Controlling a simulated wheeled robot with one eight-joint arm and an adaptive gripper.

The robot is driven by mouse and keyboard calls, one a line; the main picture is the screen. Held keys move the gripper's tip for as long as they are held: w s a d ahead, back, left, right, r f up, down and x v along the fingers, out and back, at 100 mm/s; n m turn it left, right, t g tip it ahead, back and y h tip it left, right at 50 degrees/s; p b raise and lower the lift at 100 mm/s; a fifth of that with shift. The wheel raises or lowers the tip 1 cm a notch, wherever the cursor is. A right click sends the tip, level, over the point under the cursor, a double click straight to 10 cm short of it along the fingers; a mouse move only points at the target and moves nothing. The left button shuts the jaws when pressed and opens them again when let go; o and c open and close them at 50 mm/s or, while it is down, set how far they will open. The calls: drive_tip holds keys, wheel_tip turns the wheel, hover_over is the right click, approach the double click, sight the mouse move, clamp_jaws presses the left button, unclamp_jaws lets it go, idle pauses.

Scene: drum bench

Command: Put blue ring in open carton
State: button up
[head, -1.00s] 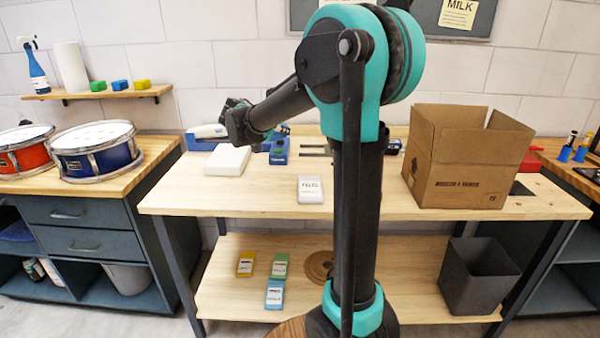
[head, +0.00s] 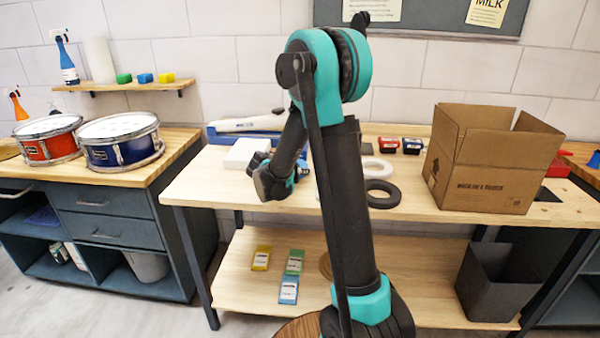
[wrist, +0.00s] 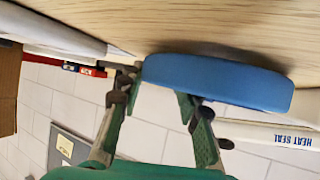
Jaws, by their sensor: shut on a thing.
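A blue ring (wrist: 215,82) shows edge-on in the wrist view, close to the wooden bench top. My gripper (wrist: 162,92) is shut on it, with green-grey fingers. In the head view my gripper (head: 268,182) hangs low over the left front part of the bench. I cannot make out the ring there. The open carton (head: 480,183) is a brown cardboard box with its flaps up, standing at the right of the bench, well apart from my gripper. Its inside is mostly hidden. Its side also shows at the left of the wrist view (wrist: 9,88).
Behind my gripper are a white block (head: 243,153) and a white-blue heat sealer (head: 245,125). A dark ring (head: 383,200), a white ring (head: 385,170) and small red-black boxes (head: 412,146) lie between my arm and the carton. A dark bin (head: 505,290) stands on the lower shelf.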

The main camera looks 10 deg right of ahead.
drive_tip(key=shift+f, duration=0.3)
drive_tip(key=shift+f, duration=0.1)
drive_tip(key=o, duration=0.7)
drive_tip(key=shift+o, duration=0.2)
